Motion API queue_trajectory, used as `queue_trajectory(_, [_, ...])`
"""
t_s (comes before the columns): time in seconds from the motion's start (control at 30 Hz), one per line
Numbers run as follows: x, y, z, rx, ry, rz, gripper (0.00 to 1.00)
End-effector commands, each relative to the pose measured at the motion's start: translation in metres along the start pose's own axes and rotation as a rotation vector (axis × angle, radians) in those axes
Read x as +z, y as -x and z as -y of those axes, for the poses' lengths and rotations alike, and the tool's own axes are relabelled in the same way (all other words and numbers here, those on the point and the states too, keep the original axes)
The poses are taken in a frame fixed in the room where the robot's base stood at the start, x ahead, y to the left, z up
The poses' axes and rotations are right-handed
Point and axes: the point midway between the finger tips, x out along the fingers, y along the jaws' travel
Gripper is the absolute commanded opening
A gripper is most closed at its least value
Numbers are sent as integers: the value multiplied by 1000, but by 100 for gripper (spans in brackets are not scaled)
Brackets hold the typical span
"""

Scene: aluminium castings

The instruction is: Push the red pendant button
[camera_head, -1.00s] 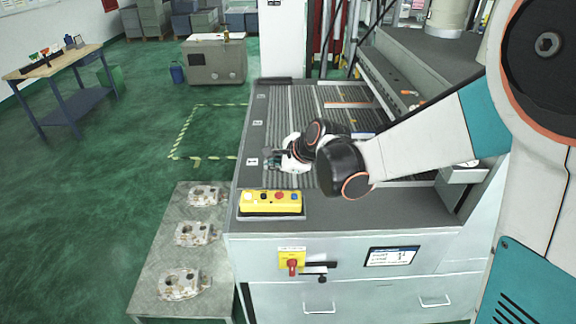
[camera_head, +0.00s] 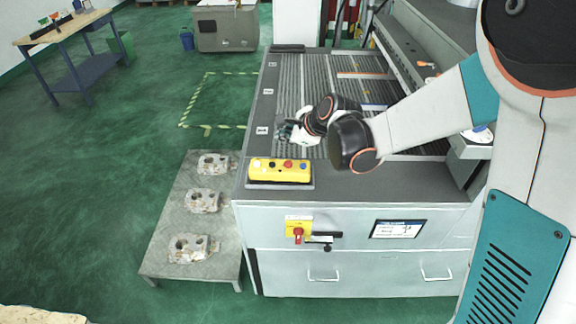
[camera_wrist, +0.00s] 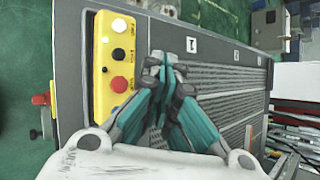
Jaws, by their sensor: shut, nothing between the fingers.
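The yellow pendant (camera_head: 265,177) lies on the near left edge of the machine top. Its row of buttons includes a red button (camera_head: 288,164), between a black one and a blue one. In the wrist view the pendant (camera_wrist: 101,95) is on the left, with the red button (camera_wrist: 119,84) below the black one. My gripper (camera_head: 282,131) is just behind the pendant, over the ribbed bed. In the wrist view my gripper (camera_wrist: 165,62) is shut and empty, to the right of the red button and apart from it.
A red rotary switch (camera_head: 298,234) on a yellow plate sits on the cabinet front below the pendant. Several rough castings, one of them nearest (camera_head: 187,248), lie on a low plate (camera_head: 160,220) at the left.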

Motion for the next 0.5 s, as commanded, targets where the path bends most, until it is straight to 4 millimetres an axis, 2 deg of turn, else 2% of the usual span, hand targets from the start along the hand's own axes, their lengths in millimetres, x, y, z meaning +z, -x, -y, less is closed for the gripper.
queue_trajectory(0.2, [-17, -23, -16, 0, 0, 0, 0])
queue_trajectory(0.5, [-34, -46, -34, 0, 0, 0, 0])
